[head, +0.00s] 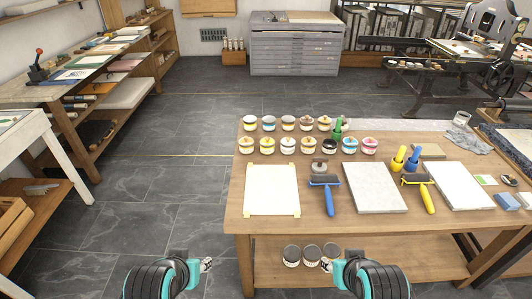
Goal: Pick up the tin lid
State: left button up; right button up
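A small round grey piece with a raised middle (319,166) lies on the wooden table, just behind the blue-handled roller; it may be the tin lid, but it is too small to be sure. A dark round disc (510,181) at the table's right side could also be a lid. Several ink tins (288,145) stand in two rows at the table's back left. My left gripper (206,265) is in front of the table, left of its corner. My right gripper (327,265) is at the table's front edge. Both are apart from the tins, and their finger opening is unclear.
A cream sheet (272,190), a grey slab (374,187), a blue-handled roller (328,192) and a yellow-handled roller (424,193) lie on the table (235,205). Dark-topped tins (291,256) stand on its lower shelf. Open floor lies to the left.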

aim_at(510, 181)
jog(key=z, duration=1.85)
jog(key=u, duration=1.3)
jog(key=i+l, duration=0.25)
jog(key=l, duration=0.4)
jog(key=i+l+u, duration=0.15)
jog(key=l, duration=0.45)
jog(key=i+l, duration=0.3)
jog(key=l, duration=0.35)
jog(key=i+l+u, duration=0.1)
jog(key=l, duration=0.6)
jog(key=i+l+u, duration=0.1)
jog(key=i+l, duration=0.2)
jog(key=l, duration=0.35)
jog(key=i+l, duration=0.15)
jog(key=l, duration=0.55)
jog(key=i+l+u, duration=0.1)
jog(key=l, duration=0.6)
jog(key=i+l+u, duration=0.1)
jog(key=l, duration=0.6)
jog(key=i, duration=0.1)
